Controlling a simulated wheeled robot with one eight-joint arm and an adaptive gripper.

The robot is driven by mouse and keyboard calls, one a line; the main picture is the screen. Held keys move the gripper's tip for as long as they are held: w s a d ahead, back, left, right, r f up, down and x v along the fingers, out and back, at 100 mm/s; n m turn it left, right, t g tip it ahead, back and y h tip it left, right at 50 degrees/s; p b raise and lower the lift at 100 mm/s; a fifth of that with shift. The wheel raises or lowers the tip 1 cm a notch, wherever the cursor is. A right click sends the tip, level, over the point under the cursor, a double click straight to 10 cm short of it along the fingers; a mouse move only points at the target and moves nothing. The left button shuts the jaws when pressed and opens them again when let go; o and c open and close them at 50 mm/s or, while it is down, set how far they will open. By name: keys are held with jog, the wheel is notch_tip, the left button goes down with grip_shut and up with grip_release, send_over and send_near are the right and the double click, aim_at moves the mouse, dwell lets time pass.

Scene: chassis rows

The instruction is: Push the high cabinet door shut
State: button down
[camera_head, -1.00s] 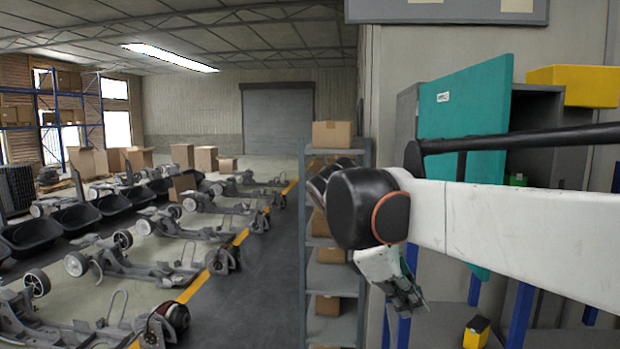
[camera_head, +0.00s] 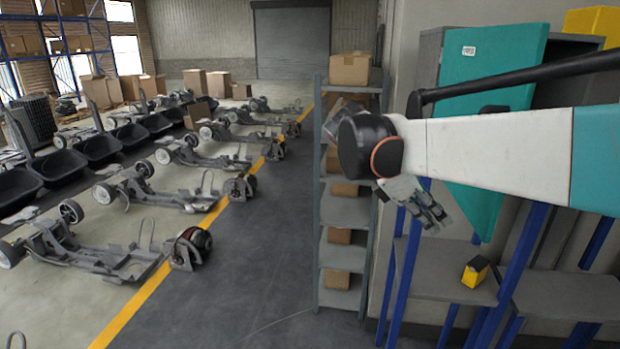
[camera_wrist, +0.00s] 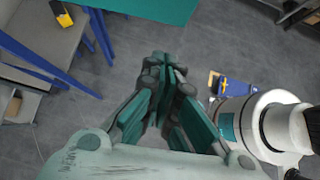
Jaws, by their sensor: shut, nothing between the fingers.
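The high cabinet's teal door (camera_head: 485,70) stands open at the right in the head view, with a small white label near its top. Behind it the grey cabinet (camera_head: 428,65) shows a dark opening. My arm crosses in front of the door and hides its middle. My gripper (camera_head: 438,222) hangs below the wrist, left of the door's lower part, with its fingers closed and empty. In the wrist view the fingers (camera_wrist: 166,68) meet, and the door's teal edge (camera_wrist: 150,10) shows beyond them at the top. I cannot tell any contact.
A grey shelf with boxes (camera_head: 345,210) stands left of the arm. Below the cabinet is a blue-legged bench (camera_head: 440,270) with a yellow-black item (camera_head: 475,271). A yellow box (camera_head: 592,24) sits on top. Chassis rows fill the left; the dark aisle (camera_head: 250,270) is clear.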

jog(key=shift+s+d+f+p, duration=0.15)
jog(key=shift+d+f+p, duration=0.15)
jog(key=shift+d, duration=0.6)
jog(key=shift+s+d+f+p, duration=0.15)
jog(key=shift+s+d+p, duration=0.1)
jog(key=shift+d, duration=0.6)
jog(key=shift+s+d+f+p, duration=0.1)
jog(key=shift+d+f+p, duration=0.2)
jog(key=shift+d, duration=0.6)
jog(key=shift+d, duration=0.1)
